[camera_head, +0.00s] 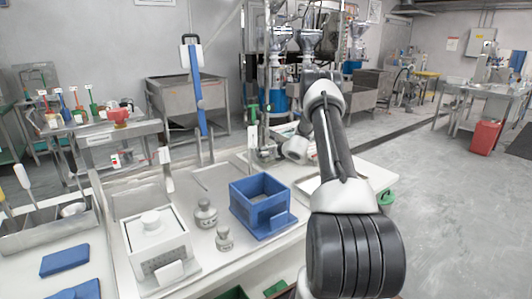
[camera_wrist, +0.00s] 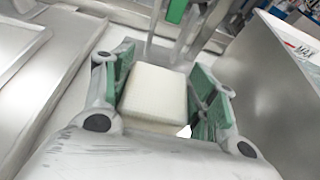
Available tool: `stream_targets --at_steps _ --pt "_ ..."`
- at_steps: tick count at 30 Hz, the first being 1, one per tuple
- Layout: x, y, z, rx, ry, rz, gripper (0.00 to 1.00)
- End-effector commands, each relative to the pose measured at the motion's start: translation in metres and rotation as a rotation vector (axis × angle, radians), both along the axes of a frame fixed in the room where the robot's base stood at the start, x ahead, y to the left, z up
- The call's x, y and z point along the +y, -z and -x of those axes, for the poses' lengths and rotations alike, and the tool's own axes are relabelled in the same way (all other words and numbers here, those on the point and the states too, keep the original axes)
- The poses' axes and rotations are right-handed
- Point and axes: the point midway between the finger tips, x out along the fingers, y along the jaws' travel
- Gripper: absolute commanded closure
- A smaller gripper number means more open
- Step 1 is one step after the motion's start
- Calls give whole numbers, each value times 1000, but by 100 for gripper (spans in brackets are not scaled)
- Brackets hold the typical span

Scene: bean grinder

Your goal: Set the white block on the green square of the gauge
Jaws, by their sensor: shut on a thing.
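The white block (camera_wrist: 155,97) sits between the two green-padded fingers of my gripper (camera_wrist: 165,92) in the wrist view. My gripper is shut on it, and its top face is turned toward the wrist camera. In the head view my gripper (camera_head: 268,153) is at the far side of the white table, behind the blue box, and the block cannot be made out there. I cannot make out the gauge's green square in either view.
A blue open box (camera_head: 262,203), a white lidded container (camera_head: 155,240) and two grey weights (camera_head: 205,216) stand on the table. A green-handled upright piece (camera_wrist: 177,11) is just beyond my gripper. A metal tray (camera_wrist: 60,70) lies left.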

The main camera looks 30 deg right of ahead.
Motion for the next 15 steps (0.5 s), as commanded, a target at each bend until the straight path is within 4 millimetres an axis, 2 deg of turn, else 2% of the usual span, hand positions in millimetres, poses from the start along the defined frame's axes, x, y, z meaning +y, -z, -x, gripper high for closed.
stream_targets --at_steps 10,11,13,15 --pt "0 2 -1 -2 -1 2 70" --pt "0 2 0 -2 -1 3 37" --pt "0 2 0 -2 -1 2 24" --pt "0 2 0 -2 -1 2 21"
